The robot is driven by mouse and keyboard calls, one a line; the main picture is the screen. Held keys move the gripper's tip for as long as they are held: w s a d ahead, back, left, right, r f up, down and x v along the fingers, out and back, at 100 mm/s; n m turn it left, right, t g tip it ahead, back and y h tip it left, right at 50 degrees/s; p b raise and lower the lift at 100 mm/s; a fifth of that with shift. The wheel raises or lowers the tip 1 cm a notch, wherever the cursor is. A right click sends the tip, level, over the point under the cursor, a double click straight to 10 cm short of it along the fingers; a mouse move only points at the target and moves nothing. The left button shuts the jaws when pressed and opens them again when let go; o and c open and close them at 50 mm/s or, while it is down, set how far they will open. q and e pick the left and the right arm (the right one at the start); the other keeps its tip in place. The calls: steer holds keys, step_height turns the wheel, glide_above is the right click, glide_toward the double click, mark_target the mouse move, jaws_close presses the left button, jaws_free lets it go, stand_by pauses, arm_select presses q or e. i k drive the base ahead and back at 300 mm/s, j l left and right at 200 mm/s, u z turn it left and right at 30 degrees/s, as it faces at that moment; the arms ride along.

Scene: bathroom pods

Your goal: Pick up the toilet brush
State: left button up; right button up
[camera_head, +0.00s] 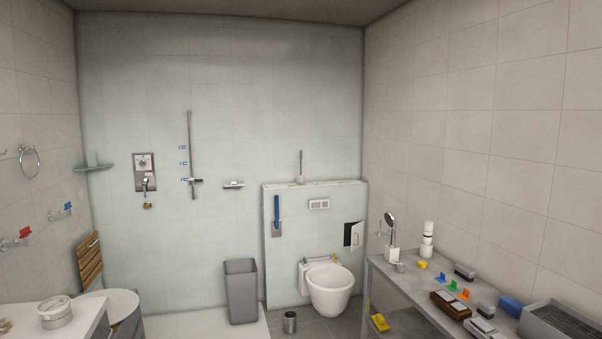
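A toilet brush (300,168) stands upright on the ledge of the half-height wall behind the toilet. Its thin handle points up and its base is a small pale holder. It is far off, at the back of the room, and its bristles cannot be made out. Neither of my grippers shows in the head view.
The toilet (330,288) hangs on the half-height wall (285,275) below the brush. A cluttered table (385,270) fills the right; a white counter (80,325) is at lower left.

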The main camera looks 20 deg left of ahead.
mark_target(300, 178)
steer(key=u, duration=0.45)
steer(key=i+l, duration=0.15)
steer(key=i, duration=1)
steer(key=i+j, duration=0.1)
steer(key=i, duration=0.85)
steer(key=i+j, duration=0.1)
steer(key=i, duration=0.85)
